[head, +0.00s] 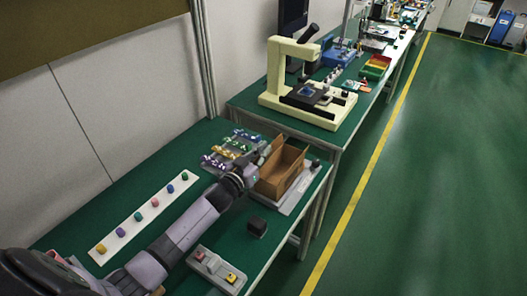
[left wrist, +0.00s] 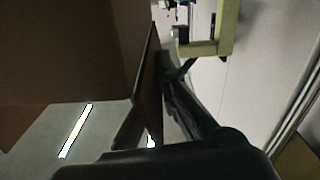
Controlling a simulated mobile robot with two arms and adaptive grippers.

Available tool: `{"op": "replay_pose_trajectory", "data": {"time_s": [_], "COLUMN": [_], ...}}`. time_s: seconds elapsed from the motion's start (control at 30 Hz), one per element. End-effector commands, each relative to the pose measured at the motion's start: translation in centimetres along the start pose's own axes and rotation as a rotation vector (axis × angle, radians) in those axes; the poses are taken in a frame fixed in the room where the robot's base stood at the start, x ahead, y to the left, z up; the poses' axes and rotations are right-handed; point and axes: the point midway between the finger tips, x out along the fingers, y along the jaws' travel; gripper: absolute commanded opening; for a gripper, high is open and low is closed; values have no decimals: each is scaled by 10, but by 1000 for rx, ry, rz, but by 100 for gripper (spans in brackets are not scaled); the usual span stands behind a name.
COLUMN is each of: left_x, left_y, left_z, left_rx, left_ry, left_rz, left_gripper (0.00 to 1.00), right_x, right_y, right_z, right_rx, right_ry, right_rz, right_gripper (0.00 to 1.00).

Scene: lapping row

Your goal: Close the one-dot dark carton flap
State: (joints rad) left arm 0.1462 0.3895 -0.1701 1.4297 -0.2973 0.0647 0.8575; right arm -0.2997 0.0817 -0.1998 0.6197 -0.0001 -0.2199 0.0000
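The open brown carton (head: 285,172) stands near the right edge of the green bench. A flap stands up at its left side. My left gripper (head: 264,156) is at that flap. In the left wrist view the flap (left wrist: 150,82) shows nearly edge-on between the two fingers of my left gripper (left wrist: 154,90). The fingers converge on it from both sides and look shut on it. The carton's dark brown wall (left wrist: 70,50) fills the upper left there. No dot marking can be made out on the flap. My right gripper is not in view.
Coloured parts on a grey tray (head: 232,147) lie just left of the carton. A white strip with coloured knobs (head: 145,212), a black block (head: 257,227) and a button box (head: 215,270) are on the bench. A cream machine (head: 300,95) stands behind.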

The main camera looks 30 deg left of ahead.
Motion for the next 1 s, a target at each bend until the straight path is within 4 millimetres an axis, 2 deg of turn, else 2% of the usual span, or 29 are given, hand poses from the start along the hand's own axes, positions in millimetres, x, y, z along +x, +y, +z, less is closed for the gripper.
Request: {"op": "replay_pose_trajectory", "data": {"time_s": [0.6,1.0], "left_x": [0,0], "left_y": [16,20], "left_z": [3,5], "left_rx": [414,541], "left_ry": [1,1], "left_rz": [0,0], "left_gripper": [0,0], "right_x": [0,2], "right_y": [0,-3], "right_z": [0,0], "right_rx": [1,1], "right_ry": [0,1], "right_rz": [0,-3], "right_gripper": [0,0]}}
